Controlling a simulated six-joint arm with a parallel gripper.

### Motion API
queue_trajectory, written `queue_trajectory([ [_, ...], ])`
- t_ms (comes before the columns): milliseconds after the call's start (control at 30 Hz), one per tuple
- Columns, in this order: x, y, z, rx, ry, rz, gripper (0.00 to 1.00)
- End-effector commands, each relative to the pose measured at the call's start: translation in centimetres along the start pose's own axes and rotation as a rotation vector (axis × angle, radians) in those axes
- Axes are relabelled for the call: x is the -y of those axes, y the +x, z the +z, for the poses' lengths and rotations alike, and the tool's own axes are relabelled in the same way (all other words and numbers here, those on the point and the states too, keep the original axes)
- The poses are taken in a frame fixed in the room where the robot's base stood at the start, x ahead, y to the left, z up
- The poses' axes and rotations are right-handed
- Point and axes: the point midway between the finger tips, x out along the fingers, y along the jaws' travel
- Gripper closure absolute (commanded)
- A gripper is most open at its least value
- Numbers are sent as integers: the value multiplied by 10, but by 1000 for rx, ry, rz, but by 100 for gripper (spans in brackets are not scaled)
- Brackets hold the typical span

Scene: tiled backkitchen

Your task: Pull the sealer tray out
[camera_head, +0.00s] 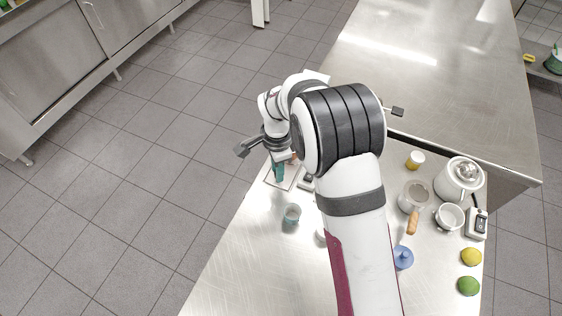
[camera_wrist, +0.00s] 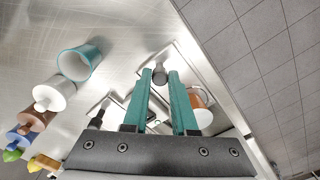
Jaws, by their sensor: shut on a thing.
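My gripper (camera_wrist: 160,75) has two teal fingers, closed around a dark grey knob-like handle (camera_wrist: 159,74). The handle joins a pale, flat rectangular piece (camera_wrist: 185,50) near the counter's edge, which looks like the sealer tray. In the head view my gripper (camera_head: 278,171) points down at the counter's far left corner, over a thin pale plate (camera_head: 287,182). My arm hides much of that area, and I cannot make out the rest of the sealer.
A teal cup (camera_head: 292,214) stands near my gripper; an orange-brown and white cup (camera_wrist: 201,107) is close beside the fingers. Open floor lies left of the counter.

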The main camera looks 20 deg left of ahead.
Motion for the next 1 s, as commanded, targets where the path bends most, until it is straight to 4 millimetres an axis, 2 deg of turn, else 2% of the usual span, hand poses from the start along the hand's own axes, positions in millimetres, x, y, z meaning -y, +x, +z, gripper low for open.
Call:
queue_trajectory([
  [133,-4,1,3,7,5,15,100],
  [167,-4,1,3,8,6,16,73],
  [300,-4,1,3,7,5,16,48],
  [333,-4,1,3,6,5,15,44],
  [600,-3,1,2,5,4,12,44],
  [733,-2,-12,2,4,3,9,44],
  [867,-1,-46,1,4,4,6,44],
  [1000,-1,-94,1,4,3,6,44],
])
